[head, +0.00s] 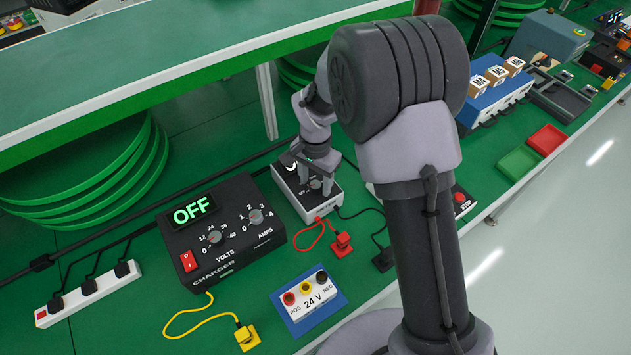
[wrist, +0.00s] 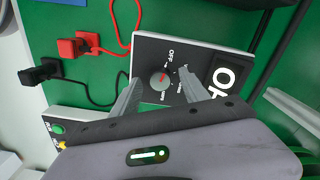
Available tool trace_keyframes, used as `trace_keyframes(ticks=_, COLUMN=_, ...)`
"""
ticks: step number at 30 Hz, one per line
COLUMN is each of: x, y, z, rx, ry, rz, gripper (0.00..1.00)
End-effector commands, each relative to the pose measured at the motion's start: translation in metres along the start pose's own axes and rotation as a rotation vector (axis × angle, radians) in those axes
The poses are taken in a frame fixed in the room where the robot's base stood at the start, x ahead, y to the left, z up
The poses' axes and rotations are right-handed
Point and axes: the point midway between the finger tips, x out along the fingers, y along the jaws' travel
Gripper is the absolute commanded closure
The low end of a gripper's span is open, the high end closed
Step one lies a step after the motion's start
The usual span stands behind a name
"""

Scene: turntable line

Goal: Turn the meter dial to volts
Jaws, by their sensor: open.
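The meter (head: 327,207) is a white box with a dark face on the green bench, partly hidden by my gripper (head: 316,178) in the head view. In the wrist view the meter (wrist: 205,55) shows a round dial (wrist: 160,80) with an OFF label above it; the other labels are too small to read surely. A lit display, partly cut off by my gripper body, lies to its right. My gripper (wrist: 155,76) is open, its two fingers on either side of the dial with gaps visible. I cannot tell whether the fingertips touch the face.
A black charger (head: 225,230) reading OFF stands left of the meter. A red plug (head: 341,244) and a black plug (head: 384,260) lie on leads in front. A 24 V block (head: 308,300) and a yellow plug (head: 246,336) are nearer. A power strip (head: 88,294) lies at left.

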Motion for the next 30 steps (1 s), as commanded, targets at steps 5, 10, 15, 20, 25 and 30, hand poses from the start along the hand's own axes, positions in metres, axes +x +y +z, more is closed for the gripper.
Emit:
trace_keyframes(ticks=5, x=-0.0007, y=0.0, z=-0.0001, rx=0.0, ry=0.0, rz=0.0, gripper=0.61)
trace_keyframes(ticks=10, x=-0.0008, y=0.0, z=-0.0001, rx=0.0, ry=0.0, rz=0.0, gripper=0.94)
trace_keyframes(ticks=15, x=-0.0008, y=0.0, z=-0.0001, rx=0.002, ry=0.0, rz=0.0, gripper=1.0)
trace_keyframes(ticks=20, x=-0.0006, y=-0.0001, z=-0.0002, rx=0.029, ry=0.001, rz=0.0, gripper=1.0)
trace_keyframes(ticks=25, x=-0.0002, y=-0.0004, z=-0.0005, rx=0.112, ry=0.002, rz=-0.001, gripper=1.0)
trace_keyframes(ticks=30, x=0.0003, y=-0.0003, z=-0.0006, rx=0.249, ry=0.002, rz=-0.001, gripper=1.0)
